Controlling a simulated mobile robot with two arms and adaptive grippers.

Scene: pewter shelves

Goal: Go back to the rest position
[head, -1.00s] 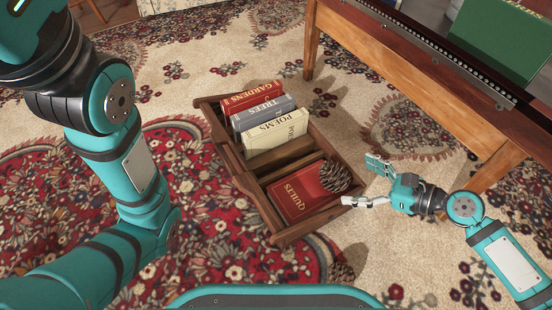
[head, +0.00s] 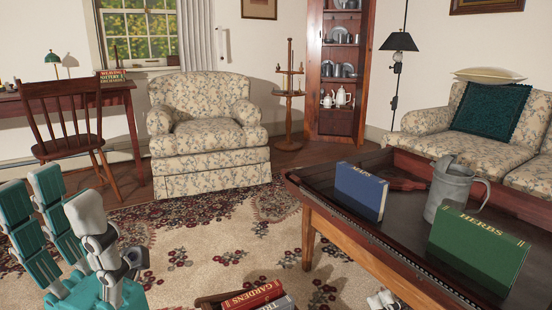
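My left gripper (head: 62,208) is raised at the lower left of the head view, its teal and white fingers pointing up and spread apart. It is open and holds nothing. My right gripper (head: 382,300) shows only as small pale fingertips at the bottom edge, beside the coffee table; the rest is cut off, so its opening cannot be judged. The wooden crate (head: 205,301) shows only its top end at the bottom edge, with the red Gardens book (head: 252,296) and the grey Trees book (head: 276,304) in it.
A dark-topped coffee table (head: 330,215) at the right bears a blue Maps book (head: 360,190), a grey metal pitcher (head: 452,190) and a green Herbs book (head: 478,248). A floral armchair (head: 208,130), wooden chair (head: 72,125) and sofa (head: 460,140) stand behind. Patterned rug (head: 200,245) lies open between.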

